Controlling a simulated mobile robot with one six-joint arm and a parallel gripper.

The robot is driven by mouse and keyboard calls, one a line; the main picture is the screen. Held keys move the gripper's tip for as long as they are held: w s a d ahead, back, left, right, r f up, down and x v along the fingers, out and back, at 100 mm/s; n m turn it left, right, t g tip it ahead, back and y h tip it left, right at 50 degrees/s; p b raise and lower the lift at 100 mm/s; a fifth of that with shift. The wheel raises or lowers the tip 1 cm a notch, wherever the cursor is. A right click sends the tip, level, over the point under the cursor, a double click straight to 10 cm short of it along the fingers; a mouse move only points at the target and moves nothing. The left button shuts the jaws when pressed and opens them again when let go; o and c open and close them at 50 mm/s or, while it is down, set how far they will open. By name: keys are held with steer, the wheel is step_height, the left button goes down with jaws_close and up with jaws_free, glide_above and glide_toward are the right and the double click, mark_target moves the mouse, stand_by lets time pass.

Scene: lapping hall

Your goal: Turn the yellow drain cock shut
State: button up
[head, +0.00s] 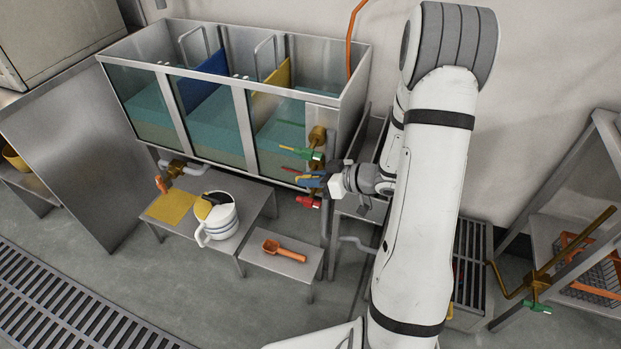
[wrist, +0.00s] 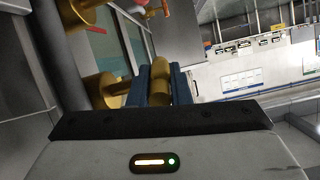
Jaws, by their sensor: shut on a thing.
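The yellow drain cock's handle (wrist: 161,82) stands between the two blue fingers of my gripper (wrist: 158,88) in the wrist view, and the fingers are shut on it. In the head view my gripper (head: 313,181) is at the right front corner of the glass-fronted tank (head: 243,120), between a green cock (head: 302,154) above and a red cock (head: 308,202) below. There the fingers hide most of the yellow cock, so I cannot tell its angle. Brass fittings (wrist: 106,90) show left of the fingers in the wrist view.
An orange-handled cock (head: 161,184) is at the tank's lower left. A white jug (head: 217,222) and a yellow sheet (head: 171,206) are on the low bench below. An orange scoop (head: 284,251) lies on a smaller bench. A rack (head: 545,232) with another green cock (head: 537,307) stands right.

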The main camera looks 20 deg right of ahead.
jaws_close()
steer(key=shift+f, duration=0.1)
steer(key=shift+f+t+y+b, duration=0.3)
steer(key=shift+t+y+b, duration=0.5)
steer(key=shift+y+b, duration=0.35)
steer(key=shift+r+t+y+b, duration=0.1)
steer(key=shift+t+y+b, duration=0.35)
steer(key=shift+b, duration=0.1)
steer(key=shift+r+y, duration=0.2)
steer(key=shift+y, duration=0.1)
steer(key=shift+d, duration=0.1)
steer(key=o, duration=0.7)
jaws_free()
steer(key=shift+c, duration=0.2)
